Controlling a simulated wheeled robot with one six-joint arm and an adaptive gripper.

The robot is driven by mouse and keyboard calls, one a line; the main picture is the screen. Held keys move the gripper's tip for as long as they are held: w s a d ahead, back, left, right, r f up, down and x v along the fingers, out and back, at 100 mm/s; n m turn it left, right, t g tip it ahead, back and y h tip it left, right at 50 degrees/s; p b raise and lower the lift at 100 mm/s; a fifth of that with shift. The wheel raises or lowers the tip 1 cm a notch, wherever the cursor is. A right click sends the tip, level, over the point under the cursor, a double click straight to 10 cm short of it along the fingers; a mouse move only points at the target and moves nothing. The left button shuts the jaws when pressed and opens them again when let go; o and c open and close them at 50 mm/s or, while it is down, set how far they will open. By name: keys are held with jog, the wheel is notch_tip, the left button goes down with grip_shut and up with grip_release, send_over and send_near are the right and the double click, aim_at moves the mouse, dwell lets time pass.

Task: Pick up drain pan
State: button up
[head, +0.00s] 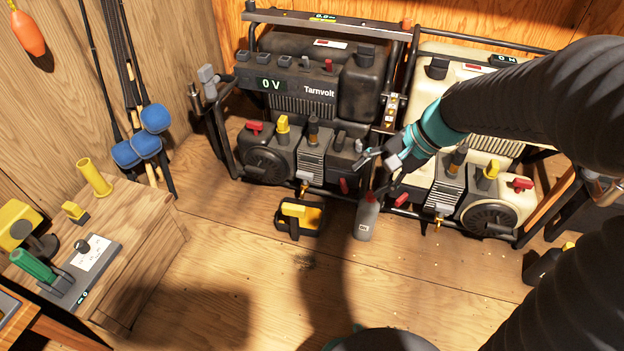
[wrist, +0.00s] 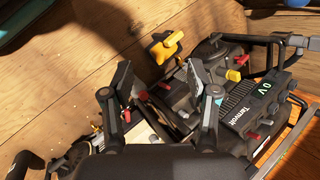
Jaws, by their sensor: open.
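What I take to be the drain pan (head: 298,217) is a small black tray-like thing with a yellow top part. It sits on the wooden floor in front of the left generator. In the wrist view its yellow part (wrist: 167,47) shows just beyond my fingertips. My gripper (head: 377,172) is open and empty, in front of the generators and to the right of the pan. In the wrist view my gripper (wrist: 158,76) has its two fingers spread, with the pan apart from them.
A grey bottle (head: 367,218) with a red cap stands close below my gripper. The black Tarnvolt generator (head: 318,90) and a cream generator (head: 430,85) stand behind. A wooden bench (head: 150,245) with tools is at left.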

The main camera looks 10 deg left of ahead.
jog(key=w+a+f+m+y+b, duration=0.1)
jog(key=w+a+f+m, duration=0.3)
jog(key=f, duration=0.7)
jog(key=w+a+f+m+y+b, duration=0.1)
jog(key=w+a+f+m+y, duration=0.2)
jog(key=f, duration=0.9)
jog(key=w+a+f+m+y+b, duration=0.2)
jog(key=w+a+f+m, duration=0.3)
jog(key=f, duration=0.6)
jog(key=shift+w+a+f+y, duration=0.15)
jog(key=shift+w+a+y, duration=0.25)
jog(key=shift+w+a, duration=1.1)
jog(key=b, duration=0.1)
send_near(298, 221)
jog(key=f+x, duration=0.1)
jog(key=x, duration=0.3)
jog(key=shift+b+x, duration=0.5)
jog(key=shift+x, duration=3.15)
jog(key=shift+w, duration=0.15)
grip_shut()
jog(key=shift+r, duration=0.1)
